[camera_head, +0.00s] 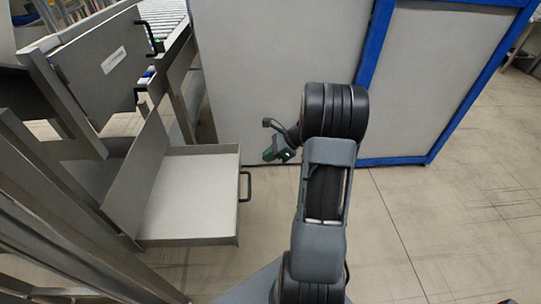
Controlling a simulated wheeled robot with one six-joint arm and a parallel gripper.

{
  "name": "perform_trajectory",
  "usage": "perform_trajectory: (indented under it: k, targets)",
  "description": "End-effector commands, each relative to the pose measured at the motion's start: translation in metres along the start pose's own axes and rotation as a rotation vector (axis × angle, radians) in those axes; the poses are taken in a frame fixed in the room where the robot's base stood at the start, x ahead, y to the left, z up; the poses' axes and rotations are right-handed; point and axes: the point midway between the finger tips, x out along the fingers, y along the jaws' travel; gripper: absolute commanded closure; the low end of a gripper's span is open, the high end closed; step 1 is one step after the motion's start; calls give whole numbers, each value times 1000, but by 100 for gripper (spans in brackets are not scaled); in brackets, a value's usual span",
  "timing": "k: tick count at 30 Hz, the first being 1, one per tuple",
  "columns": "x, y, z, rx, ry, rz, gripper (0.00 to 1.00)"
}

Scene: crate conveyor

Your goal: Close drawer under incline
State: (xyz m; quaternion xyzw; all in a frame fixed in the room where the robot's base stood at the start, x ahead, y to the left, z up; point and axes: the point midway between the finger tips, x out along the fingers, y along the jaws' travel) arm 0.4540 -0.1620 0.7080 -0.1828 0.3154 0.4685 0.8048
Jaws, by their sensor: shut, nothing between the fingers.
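The drawer (190,200) is a grey metal tray with a pale floor, at the left of the head view. It is pulled out to the right from the frame under the incline. Its black handle (245,186) is on its right front face. A roller incline (165,16) shows above it at the top left. My gripper (268,153) is to the right of the handle and apart from it, at the end of my dark grey arm. It is small and partly hidden in this view. It is shut and empty.
A grey panel (258,75) with a blue frame (374,45) stands behind my arm. A second drawer front with a handle (146,38) is above the open drawer. Metal posts stand at the left. Tiled floor (450,230) at the right is clear.

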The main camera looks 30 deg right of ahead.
Motion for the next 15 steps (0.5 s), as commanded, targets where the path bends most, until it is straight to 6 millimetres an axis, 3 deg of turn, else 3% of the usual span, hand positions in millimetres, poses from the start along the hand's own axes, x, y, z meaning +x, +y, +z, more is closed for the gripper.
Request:
perform_trajectory:
  k: [1,9,15]
  targets:
    - [13,1,-2,-1,-1,5,100]
    - [61,1,-2,-2,1,4,100]
    - [78,1,17,-4,2,2,100]
